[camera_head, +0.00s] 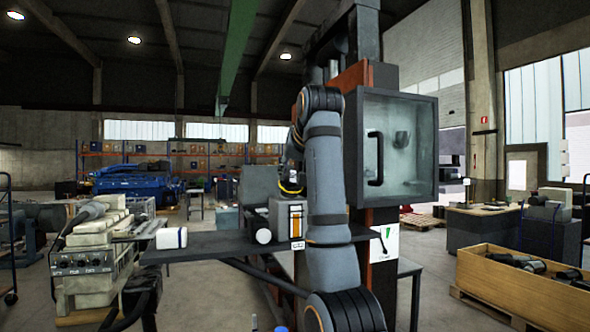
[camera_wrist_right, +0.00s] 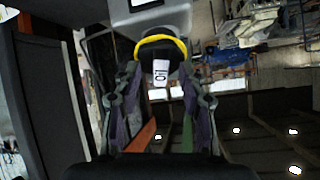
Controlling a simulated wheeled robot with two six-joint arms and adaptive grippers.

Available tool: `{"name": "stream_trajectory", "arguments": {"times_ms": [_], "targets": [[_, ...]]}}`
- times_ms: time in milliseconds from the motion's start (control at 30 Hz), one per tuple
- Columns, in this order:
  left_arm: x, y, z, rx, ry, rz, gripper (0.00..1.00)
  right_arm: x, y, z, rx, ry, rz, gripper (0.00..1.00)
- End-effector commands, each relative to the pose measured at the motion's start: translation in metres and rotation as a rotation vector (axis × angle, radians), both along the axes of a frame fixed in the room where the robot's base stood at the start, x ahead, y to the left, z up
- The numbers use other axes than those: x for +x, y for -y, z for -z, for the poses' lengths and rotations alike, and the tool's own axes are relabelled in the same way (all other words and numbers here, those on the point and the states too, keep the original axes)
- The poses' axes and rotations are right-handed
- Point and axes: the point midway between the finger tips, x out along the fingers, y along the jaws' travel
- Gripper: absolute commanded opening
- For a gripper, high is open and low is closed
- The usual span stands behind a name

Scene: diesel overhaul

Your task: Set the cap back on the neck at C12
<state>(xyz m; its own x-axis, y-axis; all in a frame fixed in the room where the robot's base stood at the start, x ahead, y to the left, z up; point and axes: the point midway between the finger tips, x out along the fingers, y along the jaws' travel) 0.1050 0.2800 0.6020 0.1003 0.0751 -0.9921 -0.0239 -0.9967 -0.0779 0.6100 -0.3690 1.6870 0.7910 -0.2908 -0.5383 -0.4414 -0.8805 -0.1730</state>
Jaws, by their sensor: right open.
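A dark, rounded piece (camera_wrist_right: 160,60) with a yellow band and a small white tag sits between the fingers of my right gripper (camera_wrist_right: 161,84) in the right wrist view. It looks like the cap; the tag's marking is sideways and I cannot read it surely. The gripper is open around it. A pale grey body lies just beyond. In the head view my right gripper (camera_head: 291,172) is partly behind my own arm, over a grey canister (camera_head: 286,217) with an orange-striped label. The yellow band shows just above the canister. The neck is hidden. My left gripper is out of view.
The canister stands on a dark shelf (camera_head: 215,246) with a white cylinder (camera_head: 263,236) and a white block (camera_head: 171,238). A glass-fronted cabinet (camera_head: 398,150) stands close on the right. A wooden crate (camera_head: 500,287) is at the lower right.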

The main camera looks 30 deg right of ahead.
Motion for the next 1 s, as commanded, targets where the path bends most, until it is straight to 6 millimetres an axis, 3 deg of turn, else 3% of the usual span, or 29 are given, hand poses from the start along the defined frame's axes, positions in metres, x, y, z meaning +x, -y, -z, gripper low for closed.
{"name": "stream_trajectory", "arguments": {"times_ms": [433,667,1000], "targets": [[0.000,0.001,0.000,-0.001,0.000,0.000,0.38,-0.001,0.000,-0.078,0.000,0.002,-0.001,0.41],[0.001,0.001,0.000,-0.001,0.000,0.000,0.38,0.000,0.001,-0.095,0.001,-0.001,-0.001,0.41],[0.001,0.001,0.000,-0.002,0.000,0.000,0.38,0.000,0.000,-0.098,0.000,0.000,0.000,0.41]]}}
